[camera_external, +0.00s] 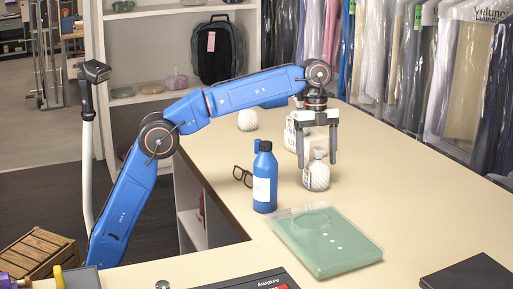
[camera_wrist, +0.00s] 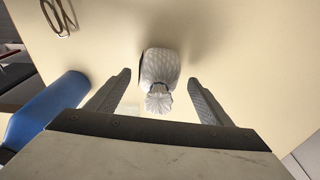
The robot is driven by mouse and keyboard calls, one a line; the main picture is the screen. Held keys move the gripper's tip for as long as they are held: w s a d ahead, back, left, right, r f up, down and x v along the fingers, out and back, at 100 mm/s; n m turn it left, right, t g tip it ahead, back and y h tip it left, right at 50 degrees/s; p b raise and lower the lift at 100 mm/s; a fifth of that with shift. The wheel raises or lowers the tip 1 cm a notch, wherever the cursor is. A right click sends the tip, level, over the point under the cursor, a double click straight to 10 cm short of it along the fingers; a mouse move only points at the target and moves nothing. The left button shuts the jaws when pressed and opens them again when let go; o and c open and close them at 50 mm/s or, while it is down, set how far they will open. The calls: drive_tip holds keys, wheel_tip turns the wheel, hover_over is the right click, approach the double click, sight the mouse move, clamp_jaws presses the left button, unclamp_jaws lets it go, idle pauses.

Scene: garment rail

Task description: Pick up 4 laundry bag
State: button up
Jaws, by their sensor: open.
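A white, quilted-looking laundry bag (camera_external: 316,177) with a gathered neck and a tag stands on the cream counter. My gripper (camera_external: 317,165) is open, pointing down, with its two grey fingers around the bag's upper part. In the wrist view the bag (camera_wrist: 160,70) lies between the open fingers, with a gap on each side. A second white bag (camera_external: 292,136) with a tag stands behind, partly hidden by my gripper. A third white round one (camera_external: 248,120) sits farther back on the left.
A blue bottle (camera_external: 265,180) stands close left of the bag, with eyeglasses (camera_external: 242,176) beyond it. A dark flat item (camera_external: 468,274) lies at the right. The counter to the right is clear. Garments (camera_external: 430,70) hang behind.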

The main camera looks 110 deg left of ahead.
sight(317, 172)
drive_tip(key=shift+w+d+f, duration=0.15)
drive_tip(key=shift+d+f, duration=0.05)
drive_tip(key=shift+f, duration=1.1)
drive_tip(key=shift+w+d+f, duration=0.1)
drive_tip(key=shift+d+f, duration=0.05)
drive_tip(key=shift+f, duration=1.1)
drive_tip(key=shift+c, duration=0.5)
